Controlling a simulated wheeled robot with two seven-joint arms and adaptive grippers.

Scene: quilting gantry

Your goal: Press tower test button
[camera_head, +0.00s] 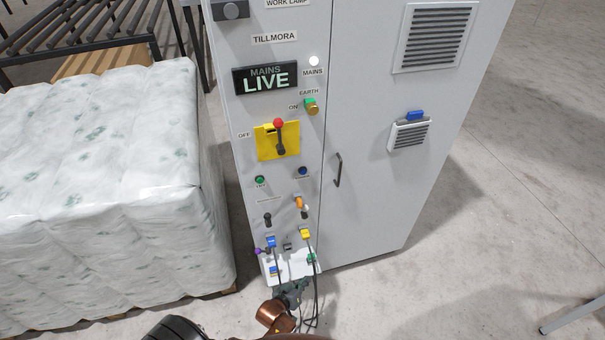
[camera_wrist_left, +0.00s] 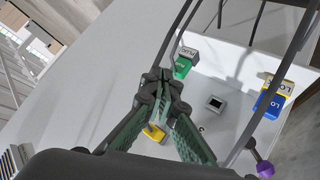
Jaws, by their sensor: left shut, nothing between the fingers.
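The grey cabinet (camera_head: 365,115) carries a green round button (camera_head: 260,179) and a blue round button (camera_head: 303,171) below its yellow switch plate. Their small labels are too small to read surely. My left gripper (camera_head: 292,286) is low in front of the cabinet, below both buttons, by the white tray (camera_head: 268,262). In the left wrist view its green-padded fingers (camera_wrist_left: 161,88) are shut at the tips with nothing between them. A small square grey fitting (camera_wrist_left: 215,103) lies to the right of the fingertips there. My right gripper is not in view.
Dark cables (camera_head: 316,290) hang beside the gripper. Blue (camera_head: 271,242) and yellow (camera_head: 306,234) tagged pieces and a purple knob (camera_wrist_left: 265,169) are close by. A wrapped white bale (camera_head: 100,180) stands left. The floor (camera_head: 480,230) to the right is mostly clear.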

